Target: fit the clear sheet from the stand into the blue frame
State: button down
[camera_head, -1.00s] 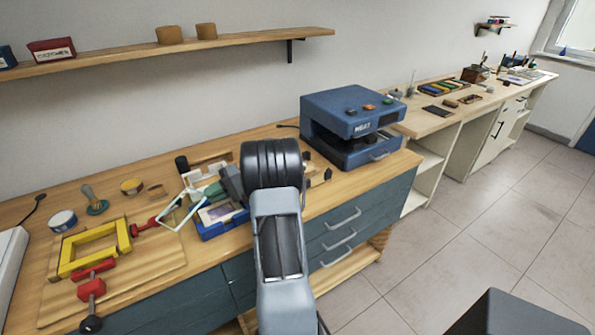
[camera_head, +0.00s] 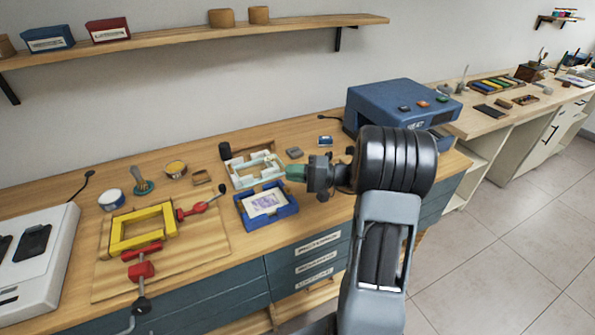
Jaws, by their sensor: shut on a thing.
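The blue frame (camera_head: 242,217) lies on the wooden bench with a pale picture inside it. My gripper (camera_head: 290,172) is behind and to the right of the frame, its green fingertips pointing left. It is shut on the clear sheet (camera_head: 236,176), whose pale outline shows to the left of the fingertips, behind the blue frame and apart from it. The sheet overlaps a wooden stand (camera_head: 262,147) in this view. I cannot tell whether the sheet touches the stand or hangs above it. The sheet's right edge is hidden by the fingers.
A yellow frame (camera_head: 118,232) with red clamps lies on a board at left. A blue heat press (camera_head: 400,100) is behind my arm. A shelf (camera_head: 170,33) runs above.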

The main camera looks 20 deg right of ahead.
jog(key=b, duration=0.4)
send_over(294, 203)
jog(key=shift+w+d+f, duration=0.1)
jog(key=shift+f, duration=1.55)
jog(key=shift+w+d+f, duration=0.1)
jog(key=shift+f, duration=1.55)
jog(key=shift+f+b, duration=1.1)
jog(key=shift+b, duration=0.2)
jog(key=shift+s+a, duration=0.1)
jog(key=shift+s, duration=0.05)
jog(key=c, duration=1.2)
grip_release()
jog(key=shift+o, duration=0.2)
jog(key=shift+r, duration=0.1)
notch_tip(294, 203, up, 8)
jog(key=p, duration=0.4)
